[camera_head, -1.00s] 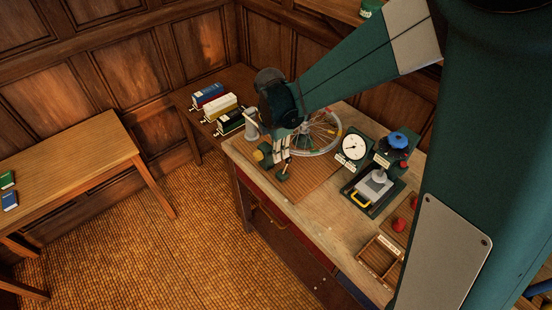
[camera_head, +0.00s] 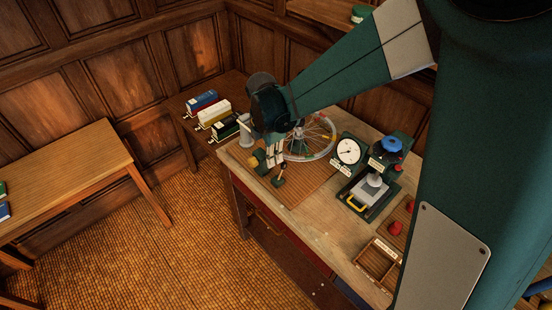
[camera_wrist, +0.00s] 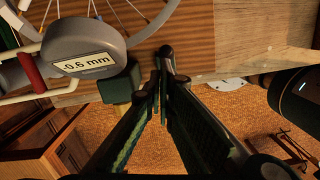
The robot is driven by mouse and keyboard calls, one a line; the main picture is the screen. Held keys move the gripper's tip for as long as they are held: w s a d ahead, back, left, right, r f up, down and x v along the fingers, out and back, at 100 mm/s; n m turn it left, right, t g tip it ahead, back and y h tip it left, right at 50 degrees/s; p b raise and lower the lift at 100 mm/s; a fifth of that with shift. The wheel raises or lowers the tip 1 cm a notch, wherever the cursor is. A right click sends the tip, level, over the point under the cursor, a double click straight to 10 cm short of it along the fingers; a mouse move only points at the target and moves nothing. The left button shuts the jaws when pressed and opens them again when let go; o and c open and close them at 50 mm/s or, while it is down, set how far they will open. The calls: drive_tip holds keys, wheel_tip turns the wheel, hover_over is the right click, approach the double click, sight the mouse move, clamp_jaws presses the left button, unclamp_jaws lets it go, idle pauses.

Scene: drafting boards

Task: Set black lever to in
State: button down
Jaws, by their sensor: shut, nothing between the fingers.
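My gripper (camera_head: 271,158) is low over the left end of the workbench, beside the spoked wheel (camera_head: 322,151). In the wrist view its two fingers (camera_wrist: 164,62) are together with nothing between them. A small dark green block (camera_head: 278,182) with a short stalk stands on the bench close to the fingertips. I cannot tell for sure whether that stalk is the black lever. A green block (camera_wrist: 118,86) also shows left of the fingers in the wrist view. Whether the fingers touch anything is unclear, and the lever's position cannot be read.
A grey display reading -0.6 mm (camera_wrist: 86,62) and a red grip (camera_wrist: 32,72) are left of the fingers. A dial gauge (camera_head: 348,151), a press with a blue knob (camera_head: 391,145) and an open wooden tray (camera_head: 360,268) stand to the right. The front bench strip is clear.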

wheel_tip(320, 180, up, 11)
drive_tip(key=w, duration=0.1)
drive_tip(key=shift+w+d+p, duration=0.25)
drive_tip(key=shift+w+p, duration=0.05)
drive_tip(key=shift+w, duration=0.1)
idle(0.3)
drive_tip(key=shift+d, duration=0.1)
idle(0.4)
drive_tip(key=s+d+r+m+t+y+b, duration=0.1)
drive_tip(key=s+d+r+m+t+b, duration=0.15)
drive_tip(key=s+d+m, duration=0.45)
drive_tip(key=s+d+r+m+t+b, duration=0.1)
drive_tip(key=s+d+r+m, duration=0.2)
drive_tip(key=d+m, duration=0.35)
drive_tip(key=s+d+f+m+t+b, duration=0.3)
drive_tip(key=s+d+m, duration=0.8)
drive_tip(key=s+d, duration=0.1)
drive_tip(key=shift+s+f, duration=0.3)
drive_tip(key=shift+f, duration=0.05)
